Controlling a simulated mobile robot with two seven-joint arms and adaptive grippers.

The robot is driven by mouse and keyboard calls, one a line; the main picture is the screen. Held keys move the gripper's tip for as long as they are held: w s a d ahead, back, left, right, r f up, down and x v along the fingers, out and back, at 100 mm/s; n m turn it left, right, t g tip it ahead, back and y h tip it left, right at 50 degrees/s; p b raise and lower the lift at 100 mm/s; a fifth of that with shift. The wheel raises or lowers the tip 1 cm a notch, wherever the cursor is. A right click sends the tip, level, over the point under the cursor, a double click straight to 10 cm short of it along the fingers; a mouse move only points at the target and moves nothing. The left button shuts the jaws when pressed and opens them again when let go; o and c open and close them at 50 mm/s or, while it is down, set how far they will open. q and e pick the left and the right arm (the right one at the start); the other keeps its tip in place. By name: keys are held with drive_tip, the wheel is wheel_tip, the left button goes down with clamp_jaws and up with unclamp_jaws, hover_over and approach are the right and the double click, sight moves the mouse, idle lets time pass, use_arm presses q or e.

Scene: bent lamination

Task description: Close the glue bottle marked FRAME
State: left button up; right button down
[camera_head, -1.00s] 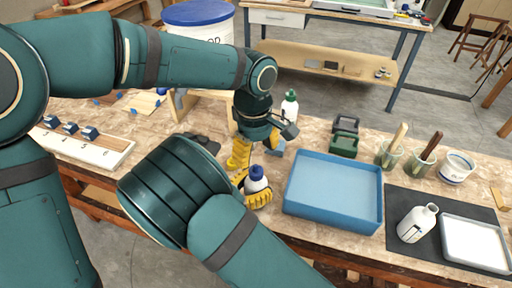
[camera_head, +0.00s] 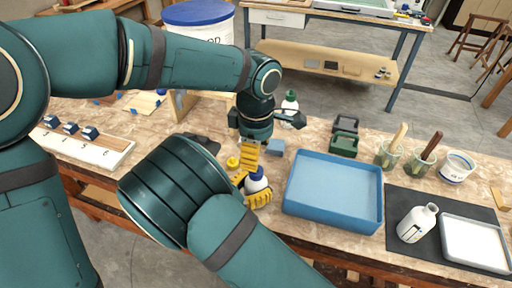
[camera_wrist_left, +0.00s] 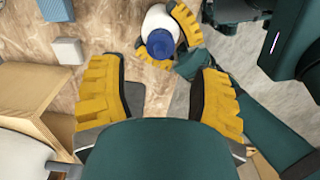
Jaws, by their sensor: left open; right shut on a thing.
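A white bottle with a blue cap (camera_head: 257,173) stands in my right gripper (camera_head: 258,190), whose yellow fingers are shut around its body. Its label cannot be read, so I cannot tell whether it is marked FRAME. The blue cap sits on the bottle's top; in the left wrist view the cap (camera_wrist_left: 160,44) is seen from above, and how tight it is cannot be told. My left gripper (camera_head: 242,157) is open and empty, just above and behind the bottle. In the left wrist view its two yellow fingers (camera_wrist_left: 160,100) are spread apart, clear of the cap.
A blue tray (camera_head: 334,218) stands right of the bottle. A green-capped bottle (camera_head: 290,104) and a small blue block (camera_head: 276,146) are behind. A white bottle (camera_head: 417,223) is on the dark mat (camera_head: 398,200) at the right. A numbered white board (camera_head: 88,150) lies left.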

sight(256, 187)
use_arm(q)
wheel_tip(256, 187, down, 7)
drive_tip(key=shift+f, duration=0.15)
idle(0.4)
clamp_jaws()
